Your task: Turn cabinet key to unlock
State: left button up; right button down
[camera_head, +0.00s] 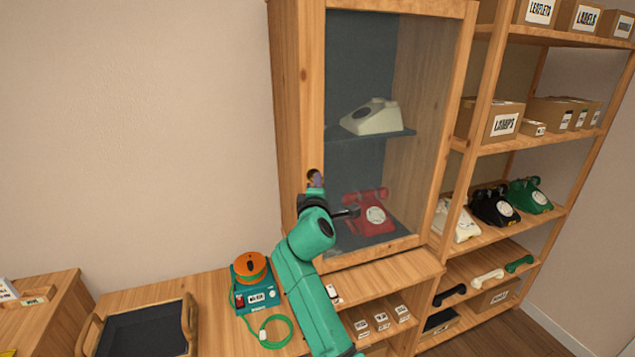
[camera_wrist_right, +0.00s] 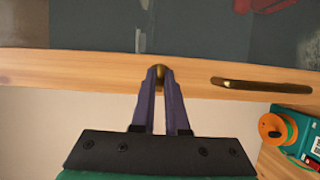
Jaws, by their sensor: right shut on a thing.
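The wooden cabinet (camera_head: 298,110) has a glass door, which is shut. A small round brass piece, the key or its lock (camera_wrist_right: 159,71), sits on the door's wooden frame. My right gripper (camera_head: 316,181) is at this spot on the frame's left side. In the right wrist view its purple fingers (camera_wrist_right: 160,80) are closed together around the brass piece. The fingers hide most of the key, so its turn angle cannot be told. My left gripper is not in view.
A long brass handle (camera_wrist_right: 262,86) lies on the same frame beside my fingers. Behind the glass are a cream phone (camera_head: 371,117) and a red phone (camera_head: 368,211). A teal box with an orange spool (camera_head: 251,267) and a dark tray (camera_head: 146,332) stand below left.

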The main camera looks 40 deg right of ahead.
dwell(0.3)
jog(key=c, duration=0.9)
grip_release()
jog(key=b+v, duration=0.4)
jog(key=v, duration=1)
jog(key=shift+s+a, duration=0.15)
jog(key=shift+s, duration=0.05)
